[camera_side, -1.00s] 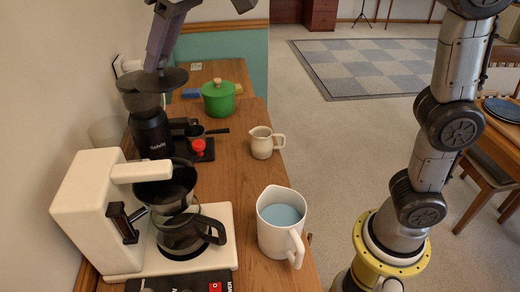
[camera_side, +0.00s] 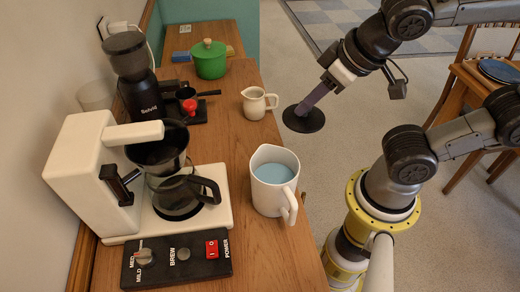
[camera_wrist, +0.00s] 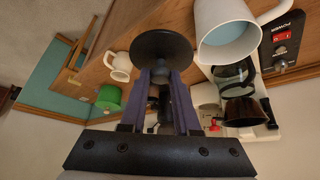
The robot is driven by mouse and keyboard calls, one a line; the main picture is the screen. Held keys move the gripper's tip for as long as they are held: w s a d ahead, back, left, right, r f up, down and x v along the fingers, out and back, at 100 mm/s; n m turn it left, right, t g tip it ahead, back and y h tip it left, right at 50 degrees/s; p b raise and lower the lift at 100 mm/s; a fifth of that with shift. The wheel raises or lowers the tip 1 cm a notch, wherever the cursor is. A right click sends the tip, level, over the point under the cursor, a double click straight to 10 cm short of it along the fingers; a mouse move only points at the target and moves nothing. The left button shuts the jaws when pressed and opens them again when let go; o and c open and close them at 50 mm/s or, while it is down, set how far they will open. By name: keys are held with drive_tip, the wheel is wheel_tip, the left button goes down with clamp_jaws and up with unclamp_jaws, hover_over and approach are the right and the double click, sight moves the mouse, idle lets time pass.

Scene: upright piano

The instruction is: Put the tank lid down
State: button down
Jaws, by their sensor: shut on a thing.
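The tank lid is a round black disc (camera_side: 303,118) in the side view, held in the air to the right of the counter's edge, with grey floor behind it. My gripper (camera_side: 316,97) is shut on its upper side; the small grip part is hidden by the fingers. In the wrist view the lid (camera_wrist: 163,48) lies just beyond the purple fingertips of my gripper (camera_wrist: 160,76). The white coffee maker (camera_side: 85,165) stands at the left on the counter; its glass pot (camera_side: 180,195) sits on its base.
A white jug of blue liquid (camera_side: 273,190) stands near the counter's front edge. A cream pitcher (camera_side: 256,105), green pot (camera_side: 209,62), black grinder (camera_side: 145,95) and small pan with a red-knobbed tool (camera_side: 190,105) stand behind. Bare wood (camera_side: 225,135) shows between the jug and pitcher.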

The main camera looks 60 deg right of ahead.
sight(285, 113)
drive_tip(key=s+d+f, duration=0.2)
drive_tip(key=s, duration=0.1)
drive_tip(key=shift+s+f, duration=0.15)
drive_tip(key=shift+f, duration=0.15)
drive_tip(key=shift+w, duration=0.2)
drive_tip(key=w+f, duration=0.1)
drive_tip(key=w, duration=0.1)
drive_tip(key=w+a+f, duration=0.1)
drive_tip(key=w, duration=0.2)
drive_tip(key=w+f, duration=0.1)
drive_tip(key=w, duration=0.2)
drive_tip(key=shift+w+a+f, duration=0.15)
drive_tip(key=shift+w+f, duration=0.05)
drive_tip(key=shift+f, duration=0.15)
drive_tip(key=x, duration=0.4)
drive_tip(key=w+x, duration=0.1)
drive_tip(key=x, duration=0.2)
drive_tip(key=shift+w+a+r, duration=0.15)
drive_tip(key=shift+a+r, duration=0.1)
drive_tip(key=shift+a, duration=0.1)
drive_tip(key=shift+f, duration=1.65)
drive_tip(key=shift+f, duration=0.1)
drive_tip(key=c, duration=0.6)
unclamp_jaws()
drive_tip(key=shift+c, duration=0.2)
